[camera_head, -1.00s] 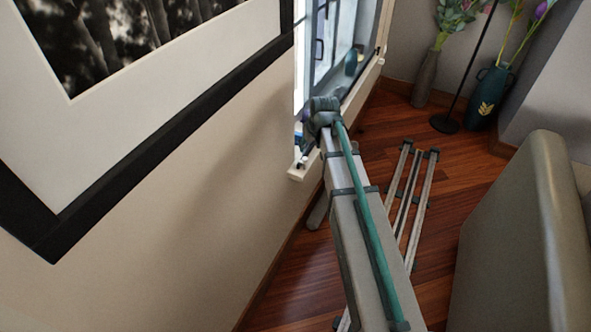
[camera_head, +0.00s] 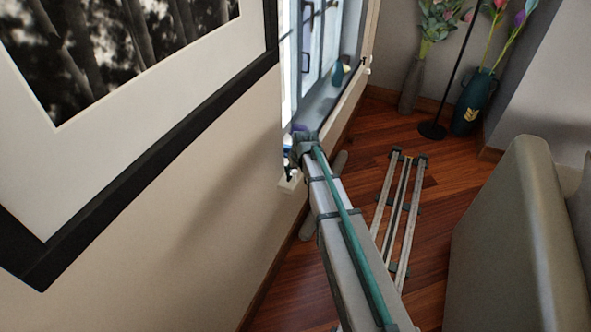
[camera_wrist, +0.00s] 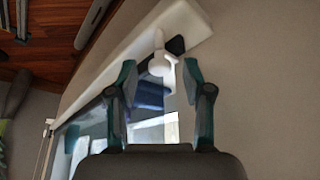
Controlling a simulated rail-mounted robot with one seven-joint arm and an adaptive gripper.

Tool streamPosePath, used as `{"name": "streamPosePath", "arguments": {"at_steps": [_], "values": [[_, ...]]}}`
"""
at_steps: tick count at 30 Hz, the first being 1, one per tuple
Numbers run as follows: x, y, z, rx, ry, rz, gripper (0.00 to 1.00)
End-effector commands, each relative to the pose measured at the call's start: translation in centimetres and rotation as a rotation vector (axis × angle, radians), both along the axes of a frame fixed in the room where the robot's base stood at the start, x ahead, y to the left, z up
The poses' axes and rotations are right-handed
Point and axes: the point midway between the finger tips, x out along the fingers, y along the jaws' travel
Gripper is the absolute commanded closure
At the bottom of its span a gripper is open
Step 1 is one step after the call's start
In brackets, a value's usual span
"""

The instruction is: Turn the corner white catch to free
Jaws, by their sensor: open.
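The white catch (camera_wrist: 160,62) shows in the wrist view as a rounded knob with a short stem, at the corner of the pale window sill (camera_wrist: 122,50). A black piece (camera_wrist: 176,45) lies beside its stem. My gripper (camera_wrist: 160,74) is open, with one teal-tipped finger on each side of the catch. I see gaps between the fingertips and the catch; contact cannot be made out. In the head view my arm reaches the near lower corner of the window, where its end hides most of the catch area. A dark fitting (camera_head: 290,171) shows at that corner.
A large framed picture (camera_head: 150,95) hangs on the wall left of the window. A small blue vase (camera_head: 338,76) stands on the sill farther along. A blue object (camera_wrist: 150,95) lies behind the catch in the wrist view. A sofa (camera_head: 515,240) is at right.

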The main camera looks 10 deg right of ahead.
Motion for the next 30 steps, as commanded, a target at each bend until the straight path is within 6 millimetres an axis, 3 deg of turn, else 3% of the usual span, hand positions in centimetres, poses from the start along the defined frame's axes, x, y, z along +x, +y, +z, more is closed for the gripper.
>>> {"name": "streamPosePath", "arguments": {"at_steps": [7, 16, 30], "values": [[0.00, 0.00, -0.06, 0.000, 0.000, 0.000, 0.52], [-0.01, 0.00, -0.05, 0.000, 0.001, 0.000, 1.00], [0.01, -0.16, -0.14, 0.000, 0.003, 0.079, 1.00]]}}
